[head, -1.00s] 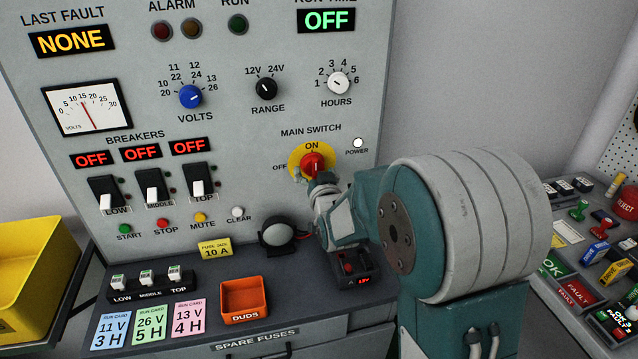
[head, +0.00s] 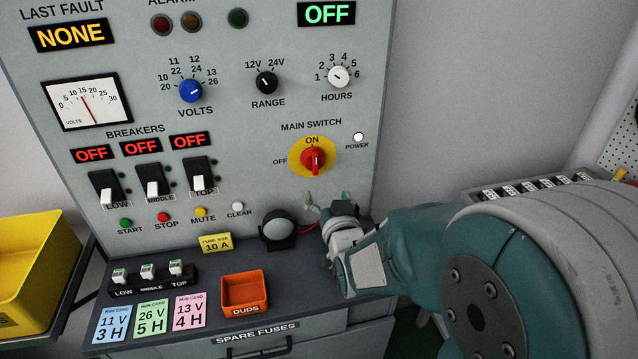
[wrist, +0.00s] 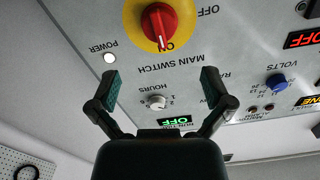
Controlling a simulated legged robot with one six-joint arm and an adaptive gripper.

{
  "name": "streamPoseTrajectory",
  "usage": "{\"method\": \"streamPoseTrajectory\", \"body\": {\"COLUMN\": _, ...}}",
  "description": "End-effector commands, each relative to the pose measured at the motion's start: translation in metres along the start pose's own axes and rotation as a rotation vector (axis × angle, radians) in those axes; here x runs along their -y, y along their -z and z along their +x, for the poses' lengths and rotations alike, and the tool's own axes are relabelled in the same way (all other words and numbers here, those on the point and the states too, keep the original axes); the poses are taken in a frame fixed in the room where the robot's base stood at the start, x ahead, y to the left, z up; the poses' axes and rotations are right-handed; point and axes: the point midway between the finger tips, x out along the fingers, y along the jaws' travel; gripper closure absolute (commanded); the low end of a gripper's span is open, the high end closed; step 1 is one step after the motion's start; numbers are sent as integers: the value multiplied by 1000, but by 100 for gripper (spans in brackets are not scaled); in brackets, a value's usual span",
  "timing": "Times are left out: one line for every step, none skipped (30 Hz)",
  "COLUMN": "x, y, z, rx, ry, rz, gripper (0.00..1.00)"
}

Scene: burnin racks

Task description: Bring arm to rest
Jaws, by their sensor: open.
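My gripper (head: 328,204) is in front of the panel, below and slightly right of the main switch, with nothing between its fingers. In the wrist view my gripper (wrist: 160,90) has its two fingers spread wide. The red main switch (head: 313,160) on its yellow plate has its handle upright, pointing at ON; it also shows in the wrist view (wrist: 158,22), apart from the fingers. My arm reaches in from the lower right of the head view.
The grey panel (head: 235,130) stands just beyond my gripper. The bench below carries an orange duds bin (head: 244,308), a fuse holder (head: 148,282), run cards (head: 152,317) and a round dark device (head: 278,231). A yellow bin (head: 35,275) stands at left.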

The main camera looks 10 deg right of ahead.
Motion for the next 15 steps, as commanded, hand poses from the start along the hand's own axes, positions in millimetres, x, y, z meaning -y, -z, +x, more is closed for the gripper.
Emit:
{"method": "streamPoseTrajectory", "body": {"x": 0, "y": 0, "z": 0, "rx": 0, "ry": 0, "rz": 0, "gripper": 0}}
{"method": "streamPoseTrajectory", "body": {"x": 0, "y": 0, "z": 0, "rx": 0, "ry": 0, "rz": 0, "gripper": 0}}
{"method": "streamPoseTrajectory", "body": {"x": 0, "y": 0, "z": 0, "rx": 2, "ry": -1, "rz": -1, "gripper": 0}}
{"method": "streamPoseTrajectory", "body": {"x": 0, "y": 1, "z": 0, "rx": 7, "ry": -1, "rz": -2, "gripper": 0}}
{"method": "streamPoseTrajectory", "body": {"x": 0, "y": 2, "z": -1, "rx": 15, "ry": -3, "rz": -3, "gripper": 0}}
{"method": "streamPoseTrajectory", "body": {"x": 0, "y": 3, "z": -2, "rx": 33, "ry": -6, "rz": -7, "gripper": 0}}
{"method": "streamPoseTrajectory", "body": {"x": 1, "y": 4, "z": -4, "rx": 50, "ry": -10, "rz": -10, "gripper": 0}}
{"method": "streamPoseTrajectory", "body": {"x": 1, "y": 5, "z": -6, "rx": 74, "ry": -14, "rz": -15, "gripper": 0}}
{"method": "streamPoseTrajectory", "body": {"x": 1, "y": 6, "z": -10, "rx": 109, "ry": -20, "rz": -22, "gripper": 0}}
{"method": "streamPoseTrajectory", "body": {"x": 1, "y": 7, "z": -13, "rx": 137, "ry": -26, "rz": -28, "gripper": 0}}
{"method": "streamPoseTrajectory", "body": {"x": 1, "y": 7, "z": -16, "rx": 169, "ry": -31, "rz": -33, "gripper": 0}}
{"method": "streamPoseTrajectory", "body": {"x": 2, "y": 8, "z": -22, "rx": 210, "ry": -38, "rz": -40, "gripper": 0}}
{"method": "streamPoseTrajectory", "body": {"x": 2, "y": 8, "z": -26, "rx": 241, "ry": -42, "rz": -47, "gripper": 0}}
{"method": "streamPoseTrajectory", "body": {"x": 2, "y": 9, "z": -31, "rx": 272, "ry": -47, "rz": -53, "gripper": 0}}
{"method": "streamPoseTrajectory", "body": {"x": 2, "y": 10, "z": -38, "rx": 313, "ry": -53, "rz": -60, "gripper": 0}}
